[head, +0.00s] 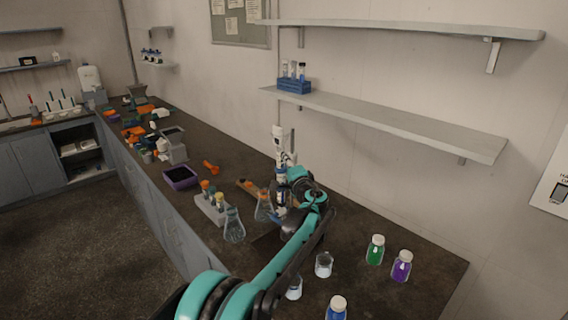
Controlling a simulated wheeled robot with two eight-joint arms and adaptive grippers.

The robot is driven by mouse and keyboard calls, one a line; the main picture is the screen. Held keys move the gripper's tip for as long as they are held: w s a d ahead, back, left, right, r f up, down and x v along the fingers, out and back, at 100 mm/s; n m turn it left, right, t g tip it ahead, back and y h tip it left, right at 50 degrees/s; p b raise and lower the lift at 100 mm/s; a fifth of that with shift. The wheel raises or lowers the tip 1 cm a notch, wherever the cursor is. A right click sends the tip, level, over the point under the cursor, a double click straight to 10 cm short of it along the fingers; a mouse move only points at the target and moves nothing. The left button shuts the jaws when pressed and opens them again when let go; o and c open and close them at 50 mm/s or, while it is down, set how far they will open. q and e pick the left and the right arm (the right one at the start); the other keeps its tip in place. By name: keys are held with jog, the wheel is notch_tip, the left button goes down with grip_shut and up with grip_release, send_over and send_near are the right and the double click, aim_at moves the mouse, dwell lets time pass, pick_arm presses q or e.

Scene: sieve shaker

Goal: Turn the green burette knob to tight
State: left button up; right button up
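My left arm reaches in from the bottom of the head view and bends at a teal joint over the bench. Its gripper (281,208) is at the white and dark upright assembly (279,145) by the wall, which looks like the burette on its stand. The fingers are small and overlap with the glassware, so I cannot tell whether they are open or touching anything. The green knob cannot be made out; the arm and gripper cover that area. My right gripper is not in view.
A conical flask (234,226) and another flask (263,207) stand close to the gripper, with a small rack (211,208) to their left. Beakers (323,265) and green (375,250), purple (401,267) and blue (337,309) bottles stand at the right. A shelf (400,125) overhangs the bench.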

pick_arm(q)
grip_shut()
jog(key=shift+f+t+y, duration=0.1)
jog(key=shift+t+y, duration=0.2)
jog(key=shift+m+t+b, duration=0.3)
jog(key=shift+t, duration=0.1)
jog(key=o, duration=0.7)
grip_release()
jog(key=v, duration=1.2)
